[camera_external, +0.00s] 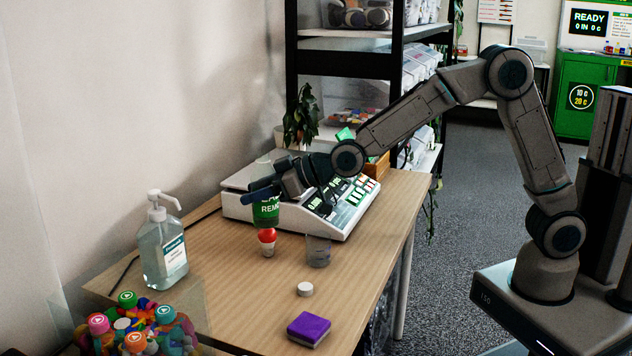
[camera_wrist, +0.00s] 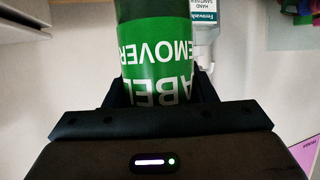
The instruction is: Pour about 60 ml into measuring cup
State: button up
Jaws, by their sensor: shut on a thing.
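A bottle with a green "label remover" label (camera_external: 266,212) is held in my gripper (camera_wrist: 160,95), which is shut on it. In the external view the bottle looks roughly upright, with its lower end above the table; my gripper hides part of it. The label (camera_wrist: 155,65) fills the middle of the wrist view. A small clear measuring cup (camera_external: 318,252) stands on the table, to the right of the bottle and lower in the picture. I cannot tell the liquid level in the bottle or whether the cup holds any. A white round cap (camera_external: 305,289) lies on the table in front of the cup.
A scale (camera_external: 350,215) stands behind the cup. A small red-topped item (camera_external: 267,242) is just below the bottle. A sanitiser pump bottle (camera_external: 163,245) stands left, near a container of colourful-capped items (camera_external: 128,299). A purple block (camera_external: 309,329) lies near the table's front edge.

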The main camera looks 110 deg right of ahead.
notch_tip(320, 180, up, 5)
jog(key=shift+s+a+r+b, duration=0.1)
jog(key=shift+s+r+b, duration=0.15)
jog(key=shift+s+b, duration=0.85)
jog(key=b, duration=1.5)
send_near(265, 165)
jog(key=s+a+f, duration=0.3)
jog(key=s+f, duration=0.3)
jog(key=s, duration=0.3)
notch_tip(265, 165, down, 14)
jog(key=shift+d+r, duration=0.15)
jog(key=shift+r+p, duration=0.25)
jog(key=shift+p, duration=0.55)
